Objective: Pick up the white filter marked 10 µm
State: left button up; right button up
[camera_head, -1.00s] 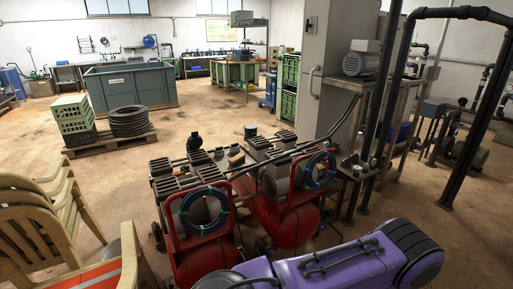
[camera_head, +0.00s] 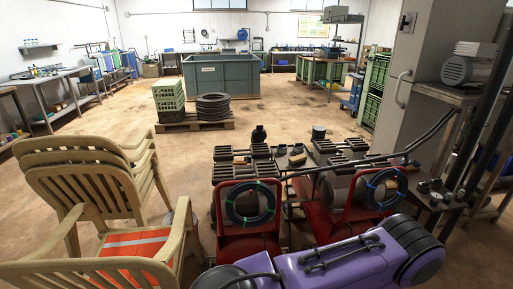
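I cannot make out a white filter marked 10 µm anywhere in the head view. No marking of that kind is readable at this distance. Neither of my grippers shows. A purple and black part of my own body crosses the bottom of the view, and no gripper fingers are visible on it.
Stacked beige chairs (camera_head: 85,180) stand close at left. Red machines with hose coils (camera_head: 250,203) fill the centre foreground. A grey cabinet (camera_head: 425,90) stands right. A pallet (camera_head: 195,124), a green tub (camera_head: 235,85) and a left workbench (camera_head: 60,103) lie beyond open floor (camera_head: 95,128).

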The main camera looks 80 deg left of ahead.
aim_at(298, 147)
jog(key=u, duration=0.1)
jog(key=i, duration=2.2)
jog(key=u, duration=2.1)
